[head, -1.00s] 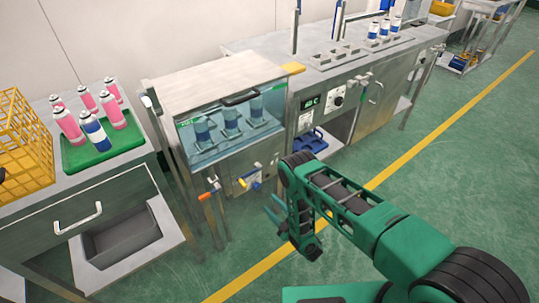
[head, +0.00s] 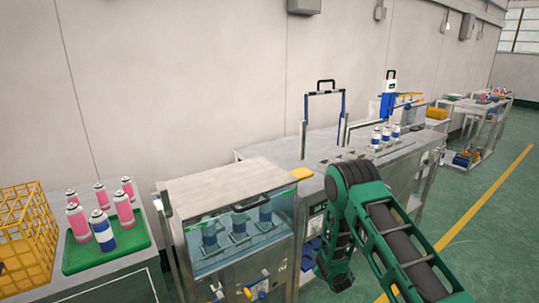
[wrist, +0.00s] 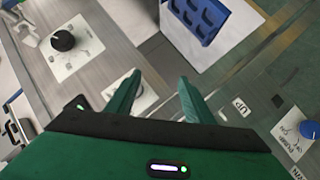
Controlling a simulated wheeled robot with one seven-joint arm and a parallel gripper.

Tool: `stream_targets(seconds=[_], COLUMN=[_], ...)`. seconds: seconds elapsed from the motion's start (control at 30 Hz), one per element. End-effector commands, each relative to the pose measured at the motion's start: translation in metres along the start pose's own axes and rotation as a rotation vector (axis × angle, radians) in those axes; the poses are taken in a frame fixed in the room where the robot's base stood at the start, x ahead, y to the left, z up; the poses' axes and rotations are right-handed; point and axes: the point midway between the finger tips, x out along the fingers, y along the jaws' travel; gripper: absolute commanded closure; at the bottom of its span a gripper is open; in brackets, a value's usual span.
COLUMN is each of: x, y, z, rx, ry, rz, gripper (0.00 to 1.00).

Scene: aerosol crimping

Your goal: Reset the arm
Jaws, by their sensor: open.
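My gripper (wrist: 158,100) shows in the wrist view with its two green fingers apart and nothing between them. It hangs in front of the machine cabinet, near a panel with a black knob (wrist: 63,41). In the head view my green arm rises at the lower right, bent at the elbow; the fingers are hard to make out there.
A glass-fronted water bath (head: 238,222) stands left of my arm. A green tray (head: 78,262) with pink cans and one blue-white can (head: 103,232) sits beside a yellow crate (head: 22,245). Several cans (head: 386,136) stand on the crimping bench behind. Green floor (head: 490,210) is open at right.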

Motion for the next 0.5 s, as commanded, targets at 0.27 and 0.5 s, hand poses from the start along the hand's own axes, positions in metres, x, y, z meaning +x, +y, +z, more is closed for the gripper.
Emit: stream_targets(seconds=[0.27, 0.5], x=[-0.038, -0.099], y=[0.114, 0.191], z=[0.013, 0.033], rx=[0.146, 0.293], ry=[-0.23, -0.424], rz=[0.026, 0.038], gripper=[0.52, 0.52])
